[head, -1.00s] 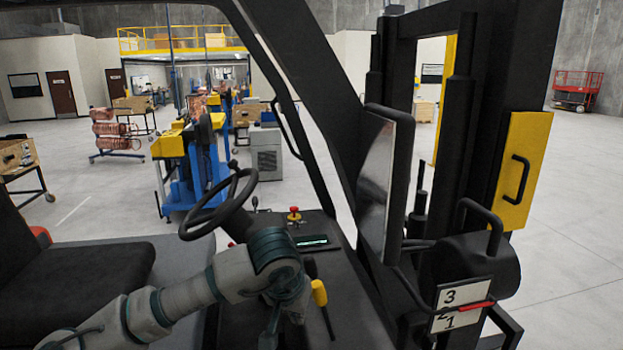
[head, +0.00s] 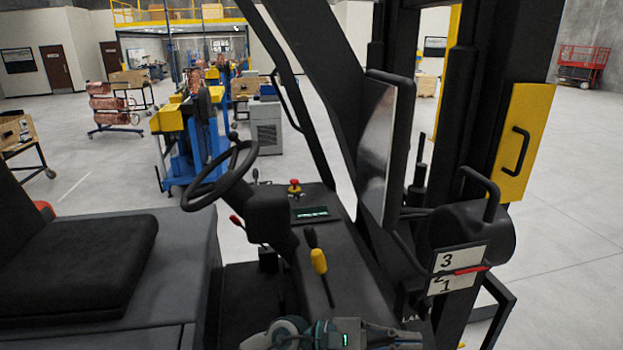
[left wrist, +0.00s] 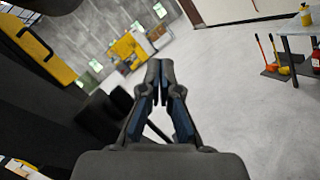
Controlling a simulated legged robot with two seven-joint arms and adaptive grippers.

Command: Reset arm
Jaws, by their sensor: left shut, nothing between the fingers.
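My left gripper (left wrist: 160,80) is shut and empty in the left wrist view, its two fingertips together. In the head view my left arm lies low along the bottom edge, with the gripper (head: 405,341) at its right end, partly cut off by the frame. It is in front of the vehicle's console (head: 325,240) and touches nothing that I can make out. My right gripper is in neither view.
Close by are the steering wheel (head: 222,176), a lever with a yellow grip (head: 318,262), the black seat (head: 75,265), a mirror (head: 378,155) and the card numbered 1 to 3 (head: 458,271). Open floor (head: 575,240) lies to the right.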

